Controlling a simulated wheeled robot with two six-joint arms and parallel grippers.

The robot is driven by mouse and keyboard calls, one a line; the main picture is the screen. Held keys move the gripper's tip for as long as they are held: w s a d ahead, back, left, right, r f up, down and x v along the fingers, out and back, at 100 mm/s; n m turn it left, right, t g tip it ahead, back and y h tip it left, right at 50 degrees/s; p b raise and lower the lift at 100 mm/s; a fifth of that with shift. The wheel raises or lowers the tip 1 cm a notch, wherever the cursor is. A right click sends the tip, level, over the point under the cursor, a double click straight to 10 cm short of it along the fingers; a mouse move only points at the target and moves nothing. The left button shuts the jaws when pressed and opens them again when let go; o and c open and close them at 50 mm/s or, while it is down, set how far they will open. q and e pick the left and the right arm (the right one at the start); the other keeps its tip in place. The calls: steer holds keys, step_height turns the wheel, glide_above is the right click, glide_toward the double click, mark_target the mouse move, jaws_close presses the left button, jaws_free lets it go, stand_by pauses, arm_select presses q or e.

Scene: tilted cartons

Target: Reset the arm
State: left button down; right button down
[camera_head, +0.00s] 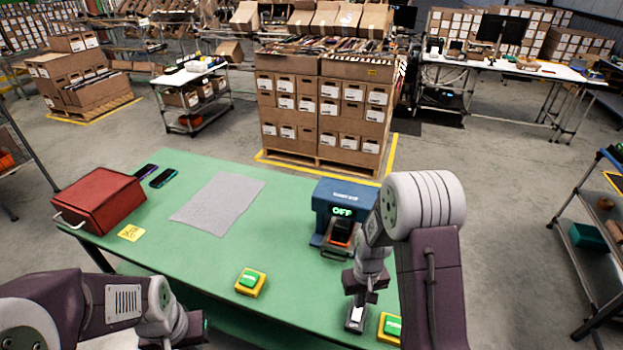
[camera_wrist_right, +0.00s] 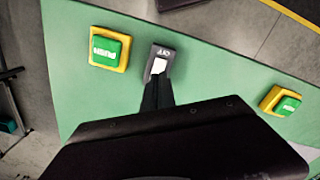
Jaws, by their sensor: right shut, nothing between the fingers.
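My right arm reaches down from the right over the green table (camera_head: 190,255). My right gripper (camera_head: 358,298) is shut and empty, with its fingertips just above or on a small grey switch (camera_head: 355,320) with a white rocker. In the right wrist view the dark shut fingers (camera_wrist_right: 158,92) point at this switch (camera_wrist_right: 160,58); contact cannot be told. My left arm comes in at the lower left. Its gripper (camera_head: 190,332) is low by the table's front edge, and its fingers are not clear.
Green push buttons on yellow bases stand left (camera_head: 250,282) and right (camera_head: 391,328) of the switch. A blue machine (camera_head: 340,195) reading OFF stands behind it. A red toolbox (camera_head: 100,200), two phones (camera_head: 163,177) and a grey sheet (camera_head: 218,203) lie further left.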

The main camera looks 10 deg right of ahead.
steer(key=w+a+r+t+b, duration=0.1)
steer(key=a+r+t+b, duration=0.15)
steer(key=r, duration=0.35)
steer(key=s+a+r+g, duration=0.1)
steer(key=s+a, duration=0.1)
steer(key=s, duration=0.7)
steer(key=shift+s+a, duration=0.15)
steer(key=shift+a, duration=0.05)
steer(key=shift+s+r, duration=0.2)
steer(key=shift+w, duration=0.15)
